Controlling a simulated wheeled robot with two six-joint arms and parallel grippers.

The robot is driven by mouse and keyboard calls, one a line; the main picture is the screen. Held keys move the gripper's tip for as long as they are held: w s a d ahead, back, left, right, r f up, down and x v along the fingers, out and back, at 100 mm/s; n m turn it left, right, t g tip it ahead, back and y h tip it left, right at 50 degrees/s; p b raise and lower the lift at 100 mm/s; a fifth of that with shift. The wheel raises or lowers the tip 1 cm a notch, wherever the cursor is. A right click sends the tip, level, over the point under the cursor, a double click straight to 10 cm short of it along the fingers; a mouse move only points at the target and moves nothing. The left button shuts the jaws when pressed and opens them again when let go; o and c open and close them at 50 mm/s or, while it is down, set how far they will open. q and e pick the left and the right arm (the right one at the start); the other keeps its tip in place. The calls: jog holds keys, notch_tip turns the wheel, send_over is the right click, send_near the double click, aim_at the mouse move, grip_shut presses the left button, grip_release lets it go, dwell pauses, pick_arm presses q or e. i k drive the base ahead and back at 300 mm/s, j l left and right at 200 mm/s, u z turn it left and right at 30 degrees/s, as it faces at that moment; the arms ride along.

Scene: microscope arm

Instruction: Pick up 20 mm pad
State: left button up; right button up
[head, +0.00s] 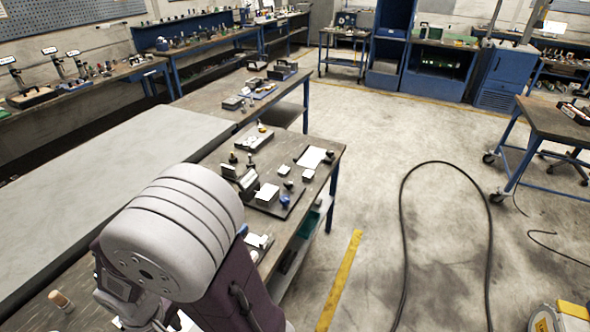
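I cannot pick out the 20 mm pad; the bench pieces are too small to tell apart. A dark mat or tray (291,203) on the workbench (325,148) carries a white block (267,194), a small blue piece (285,200) and a few dark pieces. A white sheet or plate (312,157) lies behind it. One of my arms fills the lower left and hides part of the bench. No gripper fingers show in this view.
A large grey table top (110,180) stands left of the bench. More benches with small parts line the back. The floor to the right is open, with a black cable (403,215) looping over it and a yellow line (340,280) beside the bench.

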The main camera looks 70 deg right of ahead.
aim_at(283, 171)
jog(key=z, duration=2.45)
